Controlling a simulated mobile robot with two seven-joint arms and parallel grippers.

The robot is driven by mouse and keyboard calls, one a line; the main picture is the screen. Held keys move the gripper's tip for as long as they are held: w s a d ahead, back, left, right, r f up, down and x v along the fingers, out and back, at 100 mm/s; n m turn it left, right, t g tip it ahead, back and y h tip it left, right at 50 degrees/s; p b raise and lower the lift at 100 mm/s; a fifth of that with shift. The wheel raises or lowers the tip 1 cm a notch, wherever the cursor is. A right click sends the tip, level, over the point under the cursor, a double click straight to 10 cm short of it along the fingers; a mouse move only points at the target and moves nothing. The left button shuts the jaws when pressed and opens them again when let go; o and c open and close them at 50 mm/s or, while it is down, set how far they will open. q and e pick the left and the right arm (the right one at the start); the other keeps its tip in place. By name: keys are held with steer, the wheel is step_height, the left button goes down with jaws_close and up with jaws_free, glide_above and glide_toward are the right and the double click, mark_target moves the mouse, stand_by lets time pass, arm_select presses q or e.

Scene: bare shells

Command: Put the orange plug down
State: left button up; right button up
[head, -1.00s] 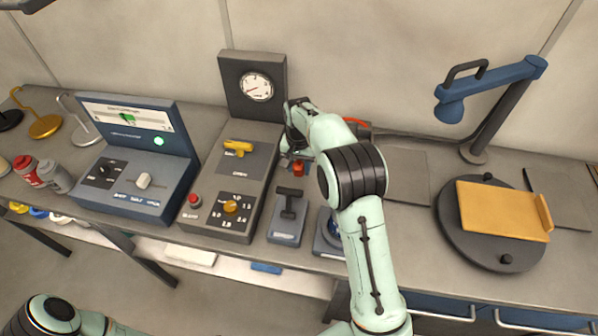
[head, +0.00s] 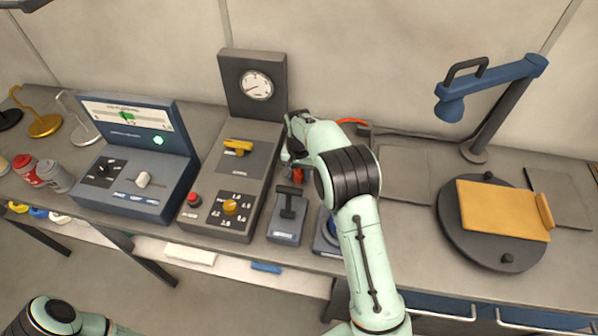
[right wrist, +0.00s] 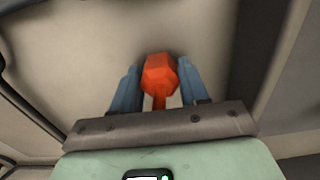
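The orange plug (right wrist: 160,75) sits between the two blue fingers of my right gripper (right wrist: 158,85) in the right wrist view, and the gripper looks shut on it. In the head view, the plug (head: 297,175) shows as a small orange-red patch below the right gripper (head: 294,160), close above the bench behind the black-handled lever unit. My right forearm and wrist hide part of the gripper and the bench under it. I cannot tell whether the plug touches anything below. My left gripper is out of view; only part of its arm shows at the lower left.
The gauge console (head: 219,208) stands left of the gripper, with the lever unit (head: 286,228) in front. An orange cable (head: 351,121) lies behind my wrist.

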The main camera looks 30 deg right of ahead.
mark_target(299, 172)
steer(key=o, duration=0.4)
steer(key=shift+c, duration=0.2)
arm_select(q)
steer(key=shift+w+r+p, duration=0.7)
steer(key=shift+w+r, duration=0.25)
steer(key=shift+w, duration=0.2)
arm_select(e)
step_height(299, 172, up, 13)
steer(key=shift+r, duration=0.1)
